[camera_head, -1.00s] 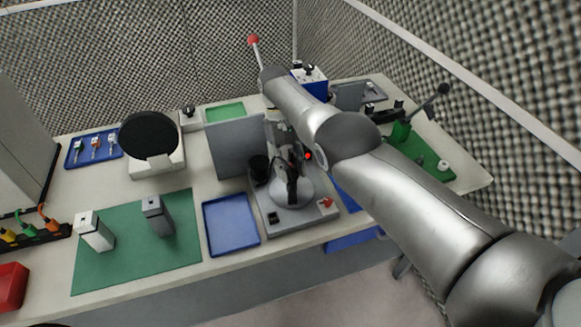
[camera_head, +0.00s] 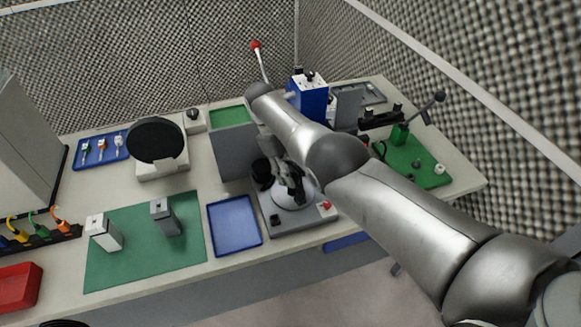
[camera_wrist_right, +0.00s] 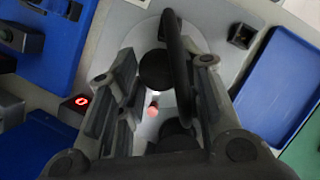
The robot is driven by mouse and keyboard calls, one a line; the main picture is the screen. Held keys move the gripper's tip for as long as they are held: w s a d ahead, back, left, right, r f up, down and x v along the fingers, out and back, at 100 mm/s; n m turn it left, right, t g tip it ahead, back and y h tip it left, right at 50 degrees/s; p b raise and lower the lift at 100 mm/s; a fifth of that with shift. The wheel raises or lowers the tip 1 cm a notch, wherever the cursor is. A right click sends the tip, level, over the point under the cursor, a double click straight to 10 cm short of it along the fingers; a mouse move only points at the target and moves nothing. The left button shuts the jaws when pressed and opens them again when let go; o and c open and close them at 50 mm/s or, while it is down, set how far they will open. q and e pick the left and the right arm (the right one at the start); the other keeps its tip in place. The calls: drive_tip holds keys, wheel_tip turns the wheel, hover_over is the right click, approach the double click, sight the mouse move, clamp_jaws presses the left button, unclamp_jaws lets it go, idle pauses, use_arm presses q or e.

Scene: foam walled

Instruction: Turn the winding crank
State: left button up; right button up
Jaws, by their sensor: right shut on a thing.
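The winding machine (camera_head: 290,219) is a grey base with a pale round disc (camera_head: 293,196), standing near the table's front edge. In the wrist view, the black crank (camera_wrist_right: 178,50), a bar with a round knob, lies between the two fingers of my right gripper (camera_wrist_right: 160,95). The fingers are closed in on it; the exact contact is partly hidden. A reddish tip (camera_wrist_right: 153,107) shows between the fingers. My left gripper is out of view.
A grey upright panel (camera_head: 232,152) stands left of the gripper. A blue tray (camera_head: 233,224) lies left of the machine, beside a green mat (camera_head: 135,255) with two small blocks. A blue box (camera_head: 308,98) and a red-knobbed lever (camera_head: 257,47) stand behind my arm.

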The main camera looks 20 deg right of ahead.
drive_tip(key=shift+a+r+n+t+h+p, duration=0.1)
drive_tip(key=shift+n+t+h+p, duration=0.25)
drive_tip(key=shift+n+p, duration=1.15)
drive_tip(key=shift+r+n+t+h+p, duration=0.1)
drive_tip(key=shift+n+t+h+p, duration=0.25)
drive_tip(key=shift+n+p, duration=1.1)
drive_tip(key=shift+s+n+t+p, duration=0.1)
drive_tip(key=shift+n+t+p, duration=0.25)
drive_tip(key=shift+p, duration=0.6)
drive_tip(key=shift+f+n+t+p, duration=0.1)
drive_tip(key=shift+n+t+p, duration=0.3)
drive_tip(key=shift+n, duration=0.6)
drive_tip(key=shift+s+n+t, duration=0.15)
drive_tip(key=shift+n+t, duration=0.5)
drive_tip(key=shift+n, duration=1.25)
drive_tip(key=shift+s+n+t+y, duration=0.15)
drive_tip(key=shift+n+t, duration=0.35)
drive_tip(key=shift+n, duration=0.8)
drive_tip(key=shift+n+t+y, duration=0.15)
drive_tip(key=shift+n+t, duration=0.35)
drive_tip(key=shift+n, duration=0.8)
drive_tip(key=shift+s+d+n+t+y, duration=0.15)
drive_tip(key=shift+n+t+y, duration=0.2)
drive_tip(key=shift+n, duration=1)
drive_tip(key=shift+w+d+n+t+y, duration=0.1)
drive_tip(key=shift+n+t+y, duration=0.25)
drive_tip(key=shift+n, duration=1)
drive_tip(key=shift+n+y, duration=0.7)
drive_tip(key=shift+n, duration=0.9)
drive_tip(key=shift+n, duration=0.4)
